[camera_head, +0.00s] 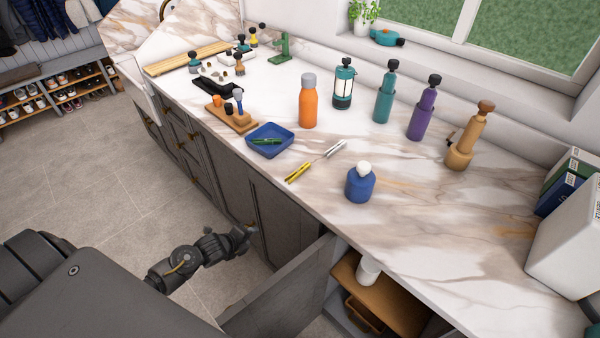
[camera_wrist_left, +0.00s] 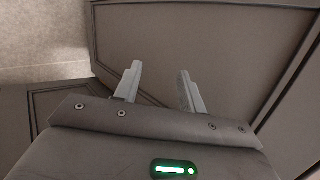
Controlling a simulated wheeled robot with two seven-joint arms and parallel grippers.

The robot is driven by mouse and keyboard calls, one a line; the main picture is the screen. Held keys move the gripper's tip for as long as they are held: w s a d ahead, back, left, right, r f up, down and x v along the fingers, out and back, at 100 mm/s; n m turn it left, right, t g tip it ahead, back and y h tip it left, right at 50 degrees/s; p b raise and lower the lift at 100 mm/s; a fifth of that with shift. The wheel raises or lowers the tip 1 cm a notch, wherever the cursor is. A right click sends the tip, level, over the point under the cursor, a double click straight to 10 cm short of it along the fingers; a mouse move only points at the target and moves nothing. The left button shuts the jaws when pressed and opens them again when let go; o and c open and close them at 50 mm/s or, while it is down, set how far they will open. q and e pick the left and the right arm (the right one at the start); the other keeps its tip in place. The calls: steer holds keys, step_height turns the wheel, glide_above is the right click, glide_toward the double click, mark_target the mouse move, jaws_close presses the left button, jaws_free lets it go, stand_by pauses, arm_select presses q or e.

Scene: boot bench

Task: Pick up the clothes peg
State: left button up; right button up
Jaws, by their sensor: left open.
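No clothes peg can be told for certain at this size. A slim yellow item (camera_head: 299,171) lies near the counter's front edge, with a slim whitish item (camera_head: 334,149) just beyond it. A dark green slim item (camera_head: 266,141) lies in a blue tray (camera_head: 251,149) to their left. Any of these may be the peg. My left gripper (camera_head: 247,233) is below the counter edge, in front of the cabinet fronts and apart from these items. In the left wrist view its two fingers (camera_wrist_left: 159,80) are spread and empty, facing dark cabinet panels. My right gripper is not in view.
A cabinet door (camera_head: 283,290) stands open near my left arm. A blue bottle (camera_head: 360,185), an orange bottle (camera_head: 308,104) and a wooden stand with a brush (camera_head: 230,115) surround the slim items. Taller bottles and mills stand behind. The front right of the marble counter (camera_head: 440,245) is clear.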

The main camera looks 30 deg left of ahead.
arm_select(q)
steer(key=w+d+r+m+t+h, duration=0.1)
steer(key=w+d+r+m, duration=0.1)
steer(key=r+m, duration=0.45)
steer(key=w+d+r+m+t, duration=0.1)
steer(key=w+r+m, duration=0.15)
steer(key=r, duration=0.65)
steer(key=m+t+h, duration=0.2)
steer(key=m, duration=0.7)
glide_toward(292, 173)
steer(key=x, duration=0.3)
steer(key=shift+d+r+p, duration=0.2)
steer(key=shift+p, duration=0.15)
steer(key=shift+w+d+f, duration=0.15)
steer(key=shift+w+f, duration=0.05)
steer(key=shift+w, duration=0.2)
steer(key=shift+w+p, duration=0.25)
steer(key=shift+p, duration=0.1)
steer(key=p+x, duration=0.1)
steer(key=x, duration=0.2)
steer(key=shift+w+d+p, duration=0.3)
steer(key=shift+w+p, duration=0.05)
steer(key=shift+w+d+f, duration=0.15)
steer(key=shift+w+f, duration=0.1)
steer(key=shift+w, duration=0.15)
jaws_close()
